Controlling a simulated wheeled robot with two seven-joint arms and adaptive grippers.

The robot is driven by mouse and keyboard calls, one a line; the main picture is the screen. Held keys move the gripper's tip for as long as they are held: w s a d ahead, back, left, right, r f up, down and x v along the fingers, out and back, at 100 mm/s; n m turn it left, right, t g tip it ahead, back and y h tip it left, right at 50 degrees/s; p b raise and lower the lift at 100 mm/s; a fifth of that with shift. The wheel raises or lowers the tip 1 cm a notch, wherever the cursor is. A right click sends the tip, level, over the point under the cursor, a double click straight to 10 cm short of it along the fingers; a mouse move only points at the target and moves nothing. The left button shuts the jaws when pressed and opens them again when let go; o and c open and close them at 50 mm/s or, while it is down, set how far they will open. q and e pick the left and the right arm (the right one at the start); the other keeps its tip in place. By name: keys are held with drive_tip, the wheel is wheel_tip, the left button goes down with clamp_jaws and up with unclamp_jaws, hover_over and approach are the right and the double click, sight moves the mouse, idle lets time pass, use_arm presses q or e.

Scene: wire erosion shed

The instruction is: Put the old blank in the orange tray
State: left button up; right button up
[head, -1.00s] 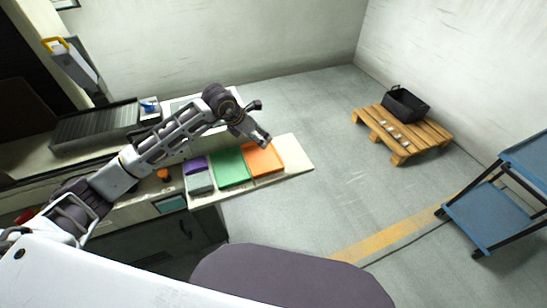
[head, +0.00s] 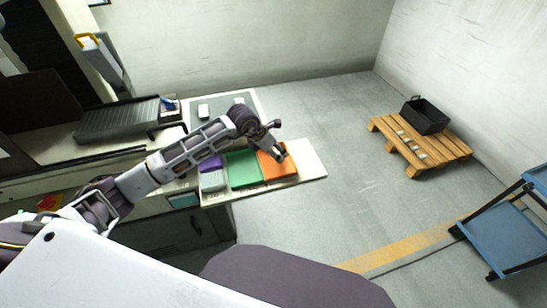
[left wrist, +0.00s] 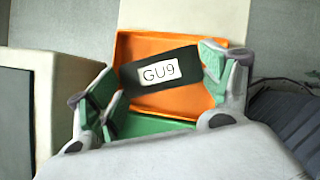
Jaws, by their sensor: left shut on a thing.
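My left gripper (head: 281,152) is over the orange tray (head: 286,175) in the head view. In the left wrist view my left gripper (left wrist: 162,90) is shut on a dark flat block (left wrist: 190,57) with a white label reading GU9, which I take as the old blank. The block is between the green-padded fingers, with the orange tray (left wrist: 127,47) behind it. I cannot tell whether the block touches the tray floor. In the head view the block is too small to make out. My right gripper is not in view.
A green tray (head: 243,170) adjoins the orange one, with a purple tray (head: 211,163) and a grey block (head: 213,181) further left. The pale board's right end (head: 312,160) is bare. A wooden pallet (head: 450,150) with a black bin (head: 426,115) and a blue cart (head: 500,235) stand apart on the right.

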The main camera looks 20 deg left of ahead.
sight(273, 163)
use_arm(q)
drive_tip(key=shift+w+f, duration=0.1)
drive_tip(key=shift+f, duration=0.4)
drive_tip(key=shift+f, duration=1.85)
drive_tip(key=shift+f, duration=0.15)
drive_tip(key=o, duration=1.4)
